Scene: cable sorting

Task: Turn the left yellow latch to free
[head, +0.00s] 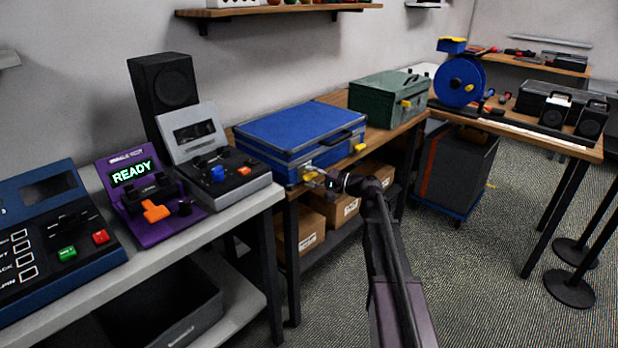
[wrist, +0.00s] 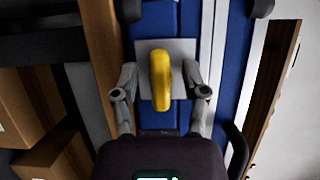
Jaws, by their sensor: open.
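The blue case (head: 290,133) stands closed on the wooden bench. Its left yellow latch (head: 309,174) is on the front face, partly hidden by my gripper (head: 318,178) in the head view. In the wrist view the yellow latch (wrist: 160,78) sits on a pale square plate (wrist: 183,50). Its long side runs up and down the picture, roughly parallel to the case's metal edge strip. My gripper (wrist: 160,90) is open, with one finger on each side of the latch. Gaps show between the fingers and the latch. The right yellow latch (head: 360,148) is apart, farther along the front.
A green case (head: 388,97) with a yellow latch stands farther along the bench. Cardboard boxes (head: 340,208) sit on the shelf below. A grey device (head: 215,160) and a purple device reading READY (head: 138,190) stand on the table to the left.

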